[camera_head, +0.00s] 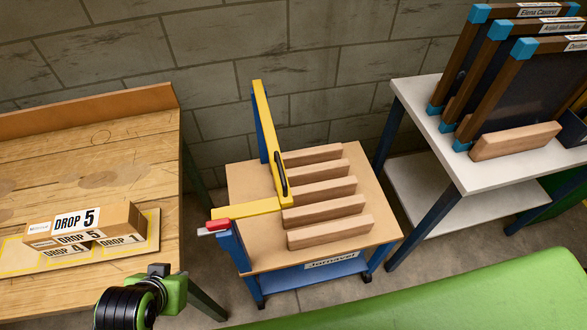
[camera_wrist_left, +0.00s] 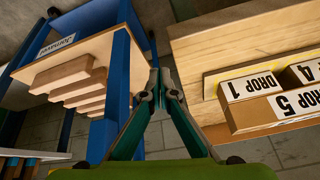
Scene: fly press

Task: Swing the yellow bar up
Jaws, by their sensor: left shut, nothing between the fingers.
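The yellow bar (camera_head: 268,145) rises from the left part of the wheeled blue cart's tan top (camera_head: 255,235), along a blue post, and has a black handle (camera_head: 281,174). A second yellow length (camera_head: 245,209) lies nearly flat from its foot to the front left post. A red piece with a pale tip (camera_head: 217,225) sits there. My left arm comes in at the bottom left in the head view. My left gripper (camera_wrist_left: 157,88) is shut and empty in the left wrist view, apart from the cart and the bar. My right gripper is not in view.
Several wooden blocks (camera_head: 328,208) lie on the cart. A wooden bench (camera_head: 90,150) with cartons labelled DROP (camera_head: 85,223) stands at left. A grey table (camera_head: 430,105) with framed panels (camera_head: 520,80) stands at right. A block wall (camera_head: 220,50) closes the back.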

